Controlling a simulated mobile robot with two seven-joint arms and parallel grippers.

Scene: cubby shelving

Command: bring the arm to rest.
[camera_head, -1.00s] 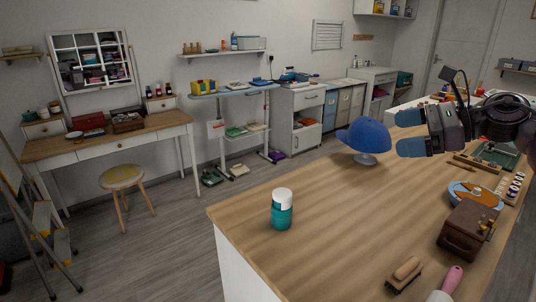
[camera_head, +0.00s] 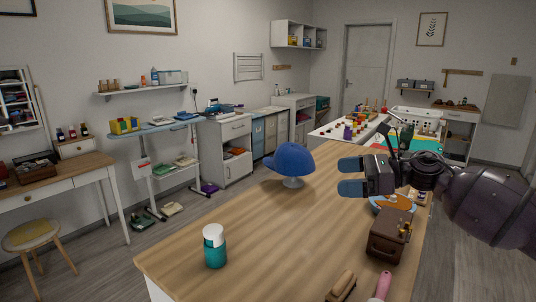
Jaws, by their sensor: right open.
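My right gripper (camera_head: 352,176) comes in from the right above the wooden table (camera_head: 262,222). Its two blue fingertips are apart, with nothing between them. It is to the right of a blue cap (camera_head: 291,158) on a pale stand, with a gap between them. My right arm (camera_head: 490,200) reaches back to the right edge of the picture. My left gripper is not in view.
A teal jar with a white lid (camera_head: 214,246) stands near the table's left edge. A brown leather box (camera_head: 388,238), a wooden brush (camera_head: 341,287) and a pink-handled tool (camera_head: 382,285) are at the front right. The table's middle is clear.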

